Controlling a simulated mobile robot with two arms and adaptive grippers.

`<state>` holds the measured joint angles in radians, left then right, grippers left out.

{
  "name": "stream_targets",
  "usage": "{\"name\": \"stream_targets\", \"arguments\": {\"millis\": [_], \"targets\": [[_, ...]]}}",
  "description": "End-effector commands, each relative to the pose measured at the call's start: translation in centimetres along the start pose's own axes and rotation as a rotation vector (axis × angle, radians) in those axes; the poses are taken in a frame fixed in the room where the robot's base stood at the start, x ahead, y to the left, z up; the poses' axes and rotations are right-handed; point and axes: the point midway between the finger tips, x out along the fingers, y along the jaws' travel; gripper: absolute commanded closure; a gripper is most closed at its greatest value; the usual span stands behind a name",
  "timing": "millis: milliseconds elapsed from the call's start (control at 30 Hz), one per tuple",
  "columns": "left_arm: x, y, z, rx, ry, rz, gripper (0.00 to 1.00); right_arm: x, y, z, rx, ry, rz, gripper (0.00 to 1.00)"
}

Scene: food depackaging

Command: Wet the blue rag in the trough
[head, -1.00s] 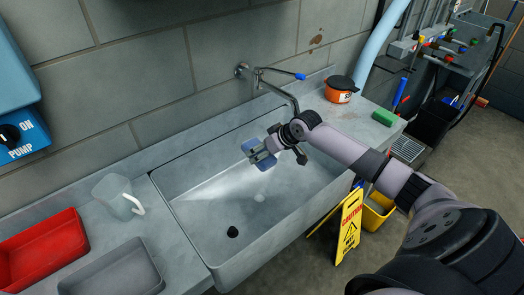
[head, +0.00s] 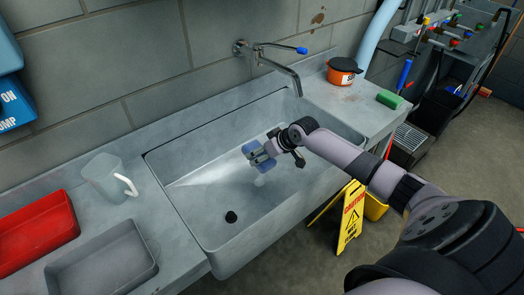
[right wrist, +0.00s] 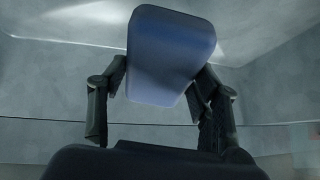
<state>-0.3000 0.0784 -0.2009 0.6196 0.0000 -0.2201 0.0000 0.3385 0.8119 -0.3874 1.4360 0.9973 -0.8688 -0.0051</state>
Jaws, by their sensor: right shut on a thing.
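The blue rag (head: 251,149) is a small, block-like blue piece held inside the grey trough (head: 160,165). My right gripper (head: 262,153) is shut on it. The right wrist view shows the rag (right wrist: 170,55) between the two dark fingers of the gripper (right wrist: 160,85), with the trough's pale walls around it. In the head view the rag is over the trough basin, left of the tap's spout; I cannot tell whether it touches the bottom. A dark drain hole (head: 231,217) lies below. My left gripper is not in view.
The wall tap (head: 272,55) with a blue-tipped lever reaches over the trough's back right. An orange tub (head: 342,72) and green sponge (head: 389,99) stand on the right ledge. A clear jug (head: 104,178), red tray (head: 35,235) and grey tray (head: 100,265) are at left.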

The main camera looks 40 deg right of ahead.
Motion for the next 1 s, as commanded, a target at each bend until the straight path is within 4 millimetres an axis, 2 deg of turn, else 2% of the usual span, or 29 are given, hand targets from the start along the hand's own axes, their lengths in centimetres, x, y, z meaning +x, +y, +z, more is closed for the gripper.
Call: {"name": "stream_targets", "arguments": {"millis": [33,700,1000], "targets": [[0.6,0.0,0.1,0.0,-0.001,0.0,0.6,0.7,0.1,0.6,0.0,-0.001,-0.001,0.65],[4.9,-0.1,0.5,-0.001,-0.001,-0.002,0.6,6.0,0.9,4.7,0.001,-0.001,-0.001,0.65],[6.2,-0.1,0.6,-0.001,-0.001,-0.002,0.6,7.5,1.2,5.8,0.0,0.0,-0.001,0.65]]}}
